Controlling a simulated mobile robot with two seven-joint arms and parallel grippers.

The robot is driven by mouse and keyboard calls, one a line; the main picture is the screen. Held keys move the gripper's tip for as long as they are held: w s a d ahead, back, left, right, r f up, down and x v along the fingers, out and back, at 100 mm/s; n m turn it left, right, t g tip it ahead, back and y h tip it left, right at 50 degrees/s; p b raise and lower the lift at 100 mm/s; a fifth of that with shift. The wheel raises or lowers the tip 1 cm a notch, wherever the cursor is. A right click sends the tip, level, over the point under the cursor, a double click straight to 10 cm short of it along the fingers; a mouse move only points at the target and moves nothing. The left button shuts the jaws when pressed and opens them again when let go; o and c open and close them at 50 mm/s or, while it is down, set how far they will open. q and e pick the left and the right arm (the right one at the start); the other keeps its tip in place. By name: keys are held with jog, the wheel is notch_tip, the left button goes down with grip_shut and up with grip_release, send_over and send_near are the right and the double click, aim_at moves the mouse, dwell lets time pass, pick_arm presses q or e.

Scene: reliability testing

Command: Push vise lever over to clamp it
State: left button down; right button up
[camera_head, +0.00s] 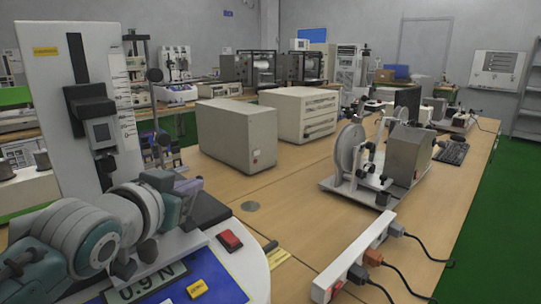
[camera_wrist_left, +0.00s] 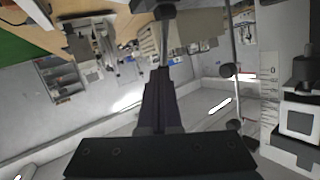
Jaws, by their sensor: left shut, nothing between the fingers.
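A test stand with a tall white column (camera_head: 60,120) and a dark gauge (camera_head: 103,135) stands at the left in the head view. A thin upright lever with a black knob (camera_head: 155,75) rises just right of the column; its lower end and the vise are hidden behind my arm. In the wrist view, turned upside down, a black knob on a rod (camera_wrist_left: 229,70) shows between my fingers and the column (camera_wrist_left: 269,100). My left gripper (camera_head: 190,187) is beside the column, mostly hidden by my wrist. Its dark fingers (camera_wrist_left: 164,45) look shut and empty. My right gripper is not seen.
A power strip (camera_head: 352,258) with cables lies at the front right. Grey boxes (camera_head: 237,132) and a wheeled apparatus (camera_head: 350,150) stand further back.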

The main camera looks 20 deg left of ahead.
pick_arm(q)
jog(key=w+g+p, duration=0.1)
jog(key=w+m+g+p, duration=0.1)
jog(key=g, duration=0.1)
jog(key=d+f+m+g+p, duration=0.1)
jog(key=p, duration=0.1)
jog(key=shift+w, duration=0.4)
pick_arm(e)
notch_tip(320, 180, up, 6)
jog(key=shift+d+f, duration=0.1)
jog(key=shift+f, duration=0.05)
pick_arm(q)
jog(key=shift+s+a, duration=0.1)
jog(key=shift+s+a+f+p, duration=0.2)
jog(key=shift+s+f+p, duration=0.2)
jog(key=shift+s, duration=0.1)
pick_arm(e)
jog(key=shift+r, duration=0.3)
pick_arm(q)
jog(key=shift+r, duration=0.1)
